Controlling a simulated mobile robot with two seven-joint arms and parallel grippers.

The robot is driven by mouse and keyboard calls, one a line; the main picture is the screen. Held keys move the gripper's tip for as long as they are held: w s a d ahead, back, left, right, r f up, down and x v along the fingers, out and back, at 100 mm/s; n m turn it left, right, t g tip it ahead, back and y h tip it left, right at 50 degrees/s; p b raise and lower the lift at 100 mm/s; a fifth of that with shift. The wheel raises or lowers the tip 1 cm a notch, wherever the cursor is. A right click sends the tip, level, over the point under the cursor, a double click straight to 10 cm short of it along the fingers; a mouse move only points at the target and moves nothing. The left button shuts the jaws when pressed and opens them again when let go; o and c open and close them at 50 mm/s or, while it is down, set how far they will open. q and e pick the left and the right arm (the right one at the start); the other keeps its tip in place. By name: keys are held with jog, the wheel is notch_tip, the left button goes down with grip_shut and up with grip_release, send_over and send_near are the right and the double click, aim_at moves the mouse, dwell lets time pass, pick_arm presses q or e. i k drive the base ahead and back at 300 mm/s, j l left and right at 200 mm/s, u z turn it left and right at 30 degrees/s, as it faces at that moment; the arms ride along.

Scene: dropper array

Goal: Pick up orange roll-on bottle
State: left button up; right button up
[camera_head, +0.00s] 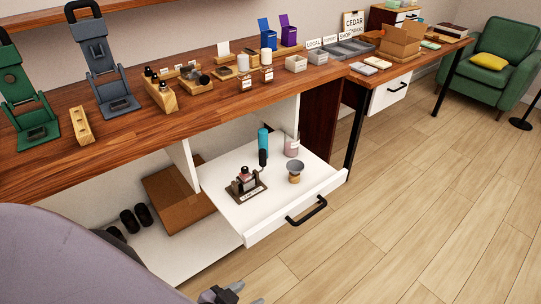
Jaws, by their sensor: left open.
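I cannot read the labels, so I cannot tell which, if either, is the orange roll-on bottle. Small dark-capped bottles also stand in a wooden holder (163,97) to their left. My left gripper (232,294) shows only partly at the bottom edge, low in front of the open drawer and far from the bottles. It is open, with nothing visible in it. My right gripper is out of view.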

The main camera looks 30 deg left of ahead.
aim_at(245, 178)
jog(key=i+u, duration=0.15)
jog(key=u, duration=1.3)
jog(key=i+l+u, duration=0.1)
jog(key=l+u, duration=0.3)
jog(key=i+l+u, duration=0.1)
jog(key=l+u, duration=0.7)
jog(key=l, duration=0.15)
jog(key=l+u, duration=0.2)
jog(key=l, duration=1.3)
jog(key=k+l, duration=0.1)
jog(key=l, duration=0.6)
jog(key=u, duration=0.05)
